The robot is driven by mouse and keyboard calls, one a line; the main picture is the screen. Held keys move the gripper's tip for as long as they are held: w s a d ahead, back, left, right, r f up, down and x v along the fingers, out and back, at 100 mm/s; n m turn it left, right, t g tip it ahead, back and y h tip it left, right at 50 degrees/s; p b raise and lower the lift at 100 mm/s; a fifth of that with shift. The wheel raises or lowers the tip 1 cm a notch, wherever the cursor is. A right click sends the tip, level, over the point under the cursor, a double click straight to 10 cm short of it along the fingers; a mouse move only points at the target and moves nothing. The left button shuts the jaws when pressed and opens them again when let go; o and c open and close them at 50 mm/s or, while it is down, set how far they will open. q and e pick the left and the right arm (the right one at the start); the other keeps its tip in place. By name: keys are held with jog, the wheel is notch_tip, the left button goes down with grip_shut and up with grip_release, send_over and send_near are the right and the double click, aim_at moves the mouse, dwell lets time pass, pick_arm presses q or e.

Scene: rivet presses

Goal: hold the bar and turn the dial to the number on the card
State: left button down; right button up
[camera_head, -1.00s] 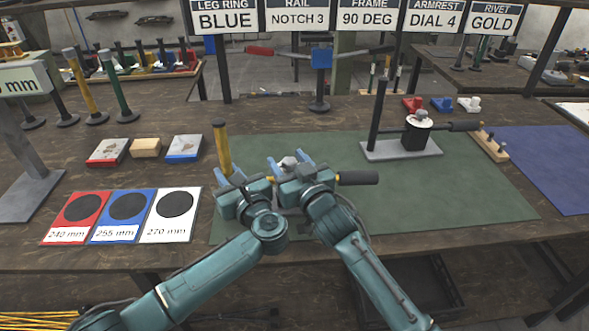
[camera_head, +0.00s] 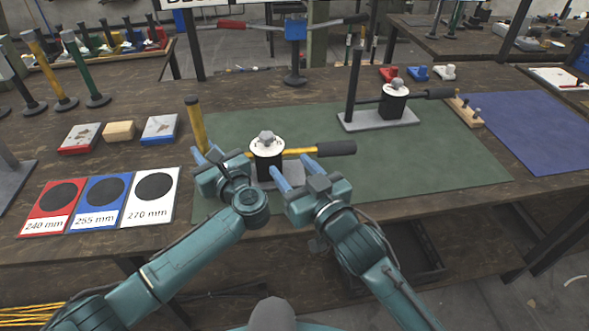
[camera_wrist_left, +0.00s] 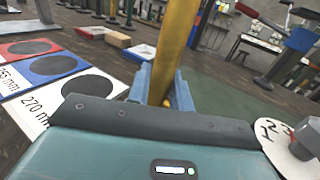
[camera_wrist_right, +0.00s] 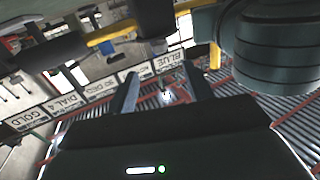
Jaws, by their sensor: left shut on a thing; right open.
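A yellow bar (camera_head: 196,122) with a dark top stands upright at the left of the near press. My left gripper (camera_head: 208,158) is shut on it low down; the left wrist view also shows the bar (camera_wrist_left: 172,45) between the fingers. The white dial (camera_head: 266,147) with a grey knob sits on the press's black block. Part of its number ring shows in the left wrist view (camera_wrist_left: 272,132); the knob has a red mark. My right gripper (camera_head: 297,170) is open and empty, just right of the dial, apart from it. The card DIAL 4 (camera_wrist_right: 62,105) appears upside down in the right wrist view.
A black-handled lever (camera_head: 335,149) sticks out right of the near press. Red, blue and white cards (camera_head: 152,192) lie at left. A second press (camera_head: 393,102) stands behind right on the green mat (camera_head: 430,150). The mat's right part is clear.

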jog(key=w+a+r+n+y, duration=0.1)
jog(key=a+r+n+y, duration=0.65)
jog(key=r+n, duration=0.4)
jog(key=s+a+r+n+g+y, duration=0.2)
jog(key=a+r+n+g+y, duration=0.35)
jog(key=n, duration=0.55)
jog(key=n+g+h, duration=0.8)
jog(key=n+h, duration=0.9)
jog(key=n, duration=0.3)
send_near(267, 134)
jog(key=x, duration=0.8)
jog(key=shift+f, duration=0.1)
jog(key=shift+c, duration=0.3)
